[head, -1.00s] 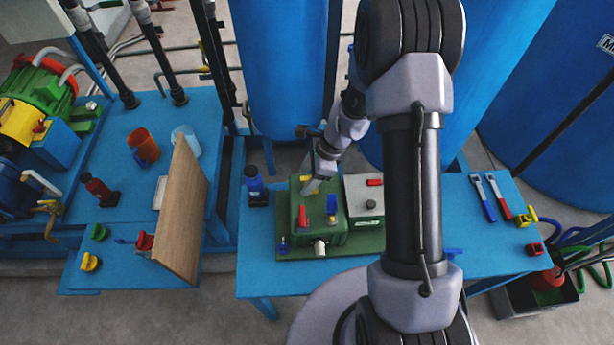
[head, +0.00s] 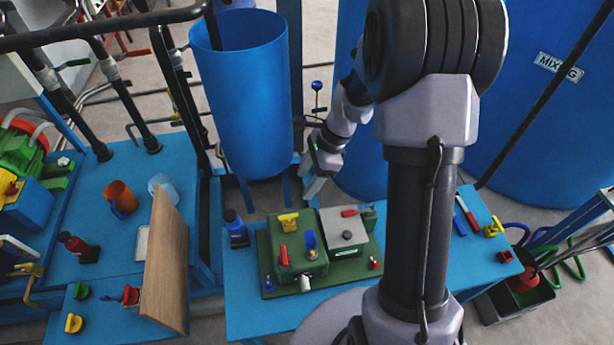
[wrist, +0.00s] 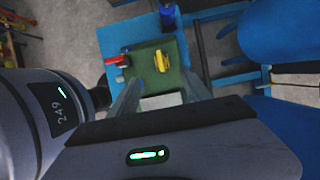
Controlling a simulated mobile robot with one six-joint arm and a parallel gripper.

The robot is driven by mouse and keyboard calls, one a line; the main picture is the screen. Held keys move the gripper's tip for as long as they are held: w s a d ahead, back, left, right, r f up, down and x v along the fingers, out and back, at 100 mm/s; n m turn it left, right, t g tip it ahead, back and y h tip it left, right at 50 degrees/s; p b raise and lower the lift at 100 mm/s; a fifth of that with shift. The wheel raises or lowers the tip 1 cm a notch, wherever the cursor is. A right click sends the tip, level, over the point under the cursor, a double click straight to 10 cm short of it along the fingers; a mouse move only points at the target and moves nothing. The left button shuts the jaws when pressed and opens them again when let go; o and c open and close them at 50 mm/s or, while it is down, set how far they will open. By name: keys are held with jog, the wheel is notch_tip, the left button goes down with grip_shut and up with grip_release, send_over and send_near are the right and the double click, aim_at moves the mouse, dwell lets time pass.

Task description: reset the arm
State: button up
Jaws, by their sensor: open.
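My arm rises through the middle of the head view and bends away toward the back. My gripper (head: 318,184) hangs above and behind the green autoclave box (head: 297,262), apart from it. In the wrist view my gripper (wrist: 160,95) shows its two fingers spread, with nothing between them. The green box carries a yellow handle (head: 288,222), a red lever (head: 284,255) and a blue lever (head: 310,240). The yellow handle also shows in the wrist view (wrist: 161,61), beyond the fingertips.
A grey box with a red handle (head: 349,212) stands beside the green box on the blue table (head: 250,312). Blue tanks (head: 243,95) stand close behind. A wooden board (head: 166,265) stands upright at left. A blue bottle (head: 236,228) stands left of the green box.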

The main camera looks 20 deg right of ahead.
dwell(0.3)
jog(key=s+a+r+n+t+h+b, duration=0.2)
jog(key=s+a+r+n+t+b, duration=0.1)
jog(key=s+a+r+n+b, duration=0.65)
jog(key=s+n+t+b, duration=0.2)
jog(key=s+n, duration=0.4)
jog(key=s, duration=0.3)
jog(key=shift+s, duration=0.4)
